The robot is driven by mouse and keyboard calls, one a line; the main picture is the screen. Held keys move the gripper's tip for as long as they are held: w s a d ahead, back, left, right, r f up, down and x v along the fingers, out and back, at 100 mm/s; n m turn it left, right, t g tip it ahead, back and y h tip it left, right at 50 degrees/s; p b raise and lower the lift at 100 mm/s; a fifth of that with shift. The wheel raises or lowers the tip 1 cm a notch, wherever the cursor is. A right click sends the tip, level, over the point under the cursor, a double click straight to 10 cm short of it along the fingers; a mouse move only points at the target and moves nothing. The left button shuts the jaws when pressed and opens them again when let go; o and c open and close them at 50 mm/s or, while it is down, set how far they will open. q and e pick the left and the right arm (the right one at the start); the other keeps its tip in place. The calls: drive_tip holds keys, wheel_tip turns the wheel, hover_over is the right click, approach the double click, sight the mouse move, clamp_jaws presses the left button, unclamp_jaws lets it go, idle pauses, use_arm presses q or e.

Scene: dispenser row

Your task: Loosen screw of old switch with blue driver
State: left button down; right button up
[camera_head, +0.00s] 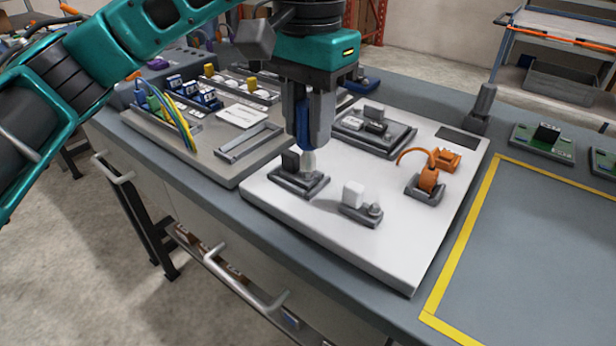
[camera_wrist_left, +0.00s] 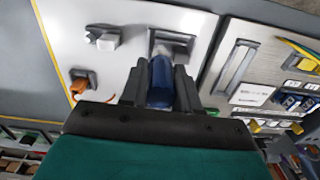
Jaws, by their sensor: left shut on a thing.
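My left gripper (camera_head: 309,138) is shut on the blue driver (camera_head: 303,118), which it holds upright with the grey tip down. The driver (camera_wrist_left: 160,82) also shows between the fingers in the left wrist view. The driver's tip is at a dark grey holder (camera_head: 300,184) on the white board, beside a dark block that looks like a switch (camera_head: 290,161). The tip covers the spot below it, so I cannot see the screw or tell whether the tip touches it. A white block (camera_head: 353,194) stands in another grey holder to the right. My right gripper is not in view.
The white board (camera_head: 330,228) also carries a grey tray of small parts (camera_head: 372,132) and an orange piece with a cable (camera_head: 428,178). A grey parts tray (camera_head: 210,150) with cables and blue pieces is at left. The yellow-edged mat (camera_head: 530,250) at right is clear.

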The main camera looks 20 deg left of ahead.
use_arm(q)
drive_tip(key=shift+f+m, duration=0.1)
drive_tip(key=shift+m, duration=0.4)
drive_tip(key=shift+f, duration=0.1)
drive_tip(key=shift+f+b, duration=0.5)
drive_tip(key=shift+b, duration=0.05)
drive_tip(key=n, duration=0.6)
drive_tip(key=shift+n, duration=0.4)
drive_tip(key=n, duration=0.7)
drive_tip(key=shift+d, duration=0.1)
drive_tip(key=n, duration=1.4)
